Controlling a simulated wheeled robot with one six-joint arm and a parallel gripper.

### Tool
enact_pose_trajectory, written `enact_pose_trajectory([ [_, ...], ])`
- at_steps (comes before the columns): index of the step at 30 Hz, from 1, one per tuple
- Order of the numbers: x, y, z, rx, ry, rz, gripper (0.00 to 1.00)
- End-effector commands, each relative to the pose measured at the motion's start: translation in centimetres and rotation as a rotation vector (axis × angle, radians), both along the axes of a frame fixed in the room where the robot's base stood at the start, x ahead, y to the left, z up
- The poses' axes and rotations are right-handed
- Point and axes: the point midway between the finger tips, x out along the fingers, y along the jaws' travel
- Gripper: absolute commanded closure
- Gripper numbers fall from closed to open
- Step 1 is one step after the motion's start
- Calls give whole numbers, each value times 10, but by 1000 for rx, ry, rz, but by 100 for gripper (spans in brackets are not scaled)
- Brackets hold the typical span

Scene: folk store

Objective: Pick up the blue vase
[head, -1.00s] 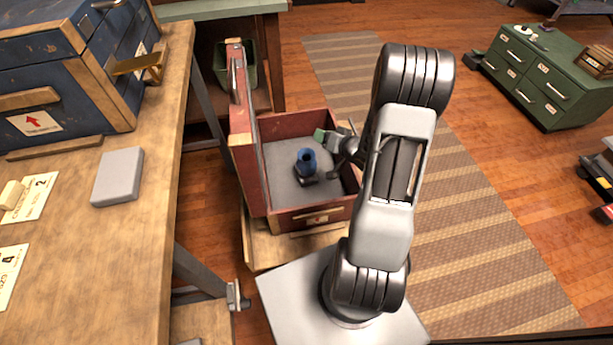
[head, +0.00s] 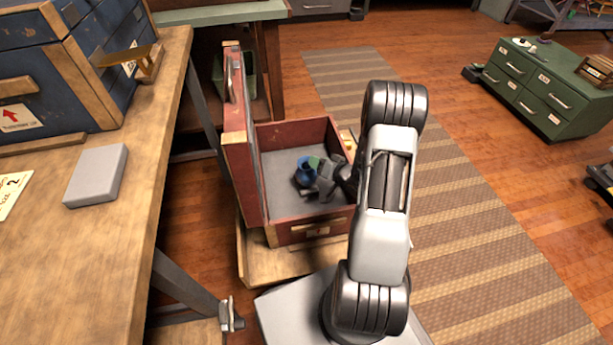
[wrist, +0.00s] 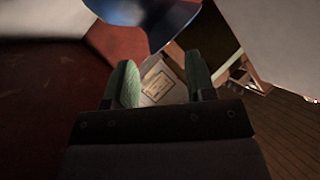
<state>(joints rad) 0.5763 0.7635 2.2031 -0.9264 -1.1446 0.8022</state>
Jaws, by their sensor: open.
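The blue vase (head: 304,172) stands inside an open red box (head: 310,228), on its grey floor, in the head view. My gripper (head: 318,167) is inside the box just right of the vase, its green fingertips close to it. The gripper partly covers the vase's right side, and I cannot tell from the head view whether they touch. In the wrist view the two green fingers (wrist: 159,82) are apart with nothing between them. The blue vase (wrist: 155,20) shows at the top of that view, beyond the fingertips.
The box's raised red lid (head: 238,150) stands along its left side. A wooden workbench (head: 120,235) with a grey block (head: 96,176) and a blue chest (head: 105,75) is at left. Striped carpet (head: 450,220) and a green cabinet (head: 548,88) lie to the right.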

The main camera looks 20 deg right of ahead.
Motion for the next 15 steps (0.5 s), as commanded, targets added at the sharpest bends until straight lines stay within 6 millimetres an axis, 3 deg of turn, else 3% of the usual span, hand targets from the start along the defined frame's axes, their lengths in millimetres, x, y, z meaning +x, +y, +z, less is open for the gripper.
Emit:
enact_pose_trajectory([
  [6,30,10,-14,-2,-2,4,50],
  [15,44,14,-16,1,0,0,50],
])
